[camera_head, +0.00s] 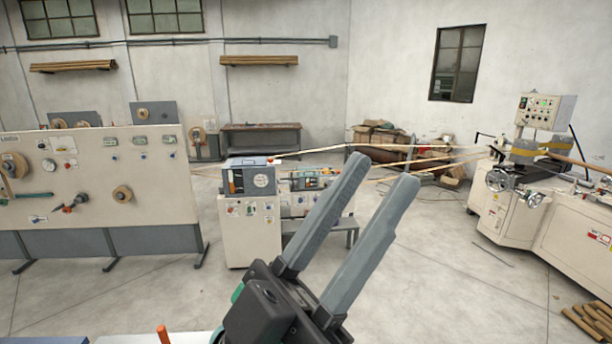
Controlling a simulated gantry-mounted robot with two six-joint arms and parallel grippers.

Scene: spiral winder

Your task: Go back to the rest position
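My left gripper (381,172) is in the lower middle of the head view, with its two long grey fingers pointing up and to the right. The fingers stand apart with a gap between them, and nothing is held there. The gripper's black body is at the bottom of the picture. The floor and part of the small control cabinet's surroundings show behind the fingers. My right gripper is not in view.
A cream panel machine (90,190) stands at left, with a cream control cabinet (250,228) beside it. A winding machine (510,205) stands at right. Cardboard tubes (590,320) lie at lower right. An orange handle (162,334) shows at the bottom edge. Open floor lies between the machines.

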